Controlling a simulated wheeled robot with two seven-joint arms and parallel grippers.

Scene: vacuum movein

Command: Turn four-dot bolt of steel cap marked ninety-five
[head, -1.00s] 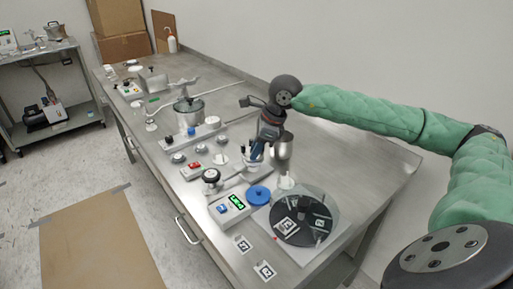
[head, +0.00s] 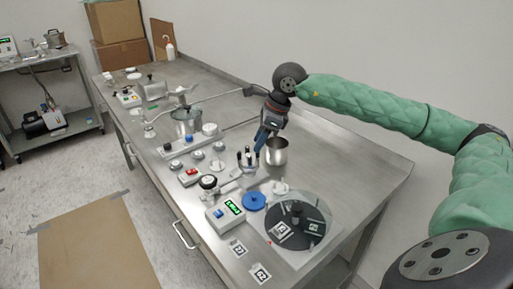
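My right gripper (head: 262,139) reaches down from the dark wrist, with its blue fingers over the middle of the steel bench. Its fingertips are just above and beside a small steel fitting with dark upright parts (head: 247,158). I cannot tell whether its fingers are apart or hold something. A steel cup (head: 276,153) stands just right of the fingers. No marking ninety-five and no four-dot bolt can be made out at this size, so I cannot tell which piece is the cap. My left gripper is not in view.
A black disc with printed tags (head: 294,235) lies on a clear plate at the near right. Left of it are a blue knob (head: 254,201) and a display box (head: 226,211). The bench's right side is bare.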

